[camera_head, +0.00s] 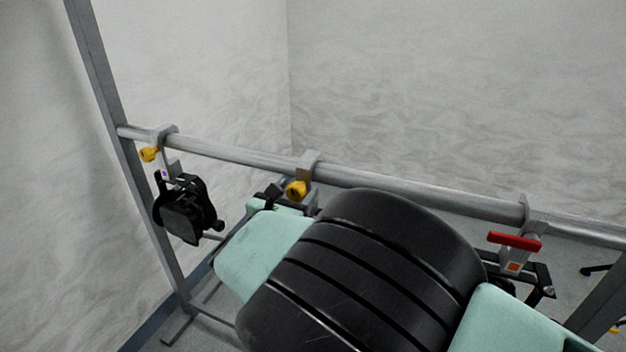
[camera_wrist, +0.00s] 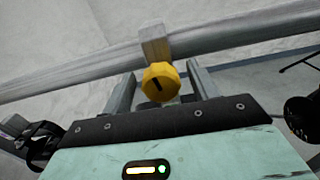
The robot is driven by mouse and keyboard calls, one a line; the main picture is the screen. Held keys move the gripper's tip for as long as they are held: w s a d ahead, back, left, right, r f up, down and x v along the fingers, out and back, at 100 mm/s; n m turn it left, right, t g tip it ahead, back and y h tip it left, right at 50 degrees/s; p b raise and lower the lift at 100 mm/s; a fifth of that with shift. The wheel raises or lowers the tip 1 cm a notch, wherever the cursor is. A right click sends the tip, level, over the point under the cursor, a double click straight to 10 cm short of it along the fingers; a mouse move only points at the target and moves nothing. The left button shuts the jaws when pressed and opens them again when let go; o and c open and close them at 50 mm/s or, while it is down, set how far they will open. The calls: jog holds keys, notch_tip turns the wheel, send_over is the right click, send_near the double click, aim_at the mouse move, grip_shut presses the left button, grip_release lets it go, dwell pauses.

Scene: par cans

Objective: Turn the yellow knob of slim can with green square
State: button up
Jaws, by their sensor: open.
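A yellow knob (camera_head: 297,190) sits on the middle clamp (camera_head: 309,160) of the rail, and it also shows in the wrist view (camera_wrist: 160,83). My gripper (camera_wrist: 160,70) is open, with one grey finger on each side of this knob. I cannot tell whether the fingers touch it. The knob has a dark slot on its face. The can under this clamp is hidden behind my arm and hand, and no green square shows. Another yellow knob (camera_head: 149,154) is on the left clamp, above a black can (camera_head: 184,212) with a small purple-blue square (camera_head: 165,174).
The grey rail (camera_head: 420,194) runs across between upright posts. A right clamp has a red handle (camera_head: 514,241) and an orange square (camera_head: 513,266), with a dark can partly hidden by my arm. Black cans show at both edges of the wrist view. Space above the rail is clear.

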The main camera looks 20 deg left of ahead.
jog(key=shift+w, duration=0.1)
jog(key=c, duration=1)
jog(key=shift+f+n+b, duration=0.2)
jog(key=shift+n+b, duration=0.1)
jog(key=shift+b, duration=0.3)
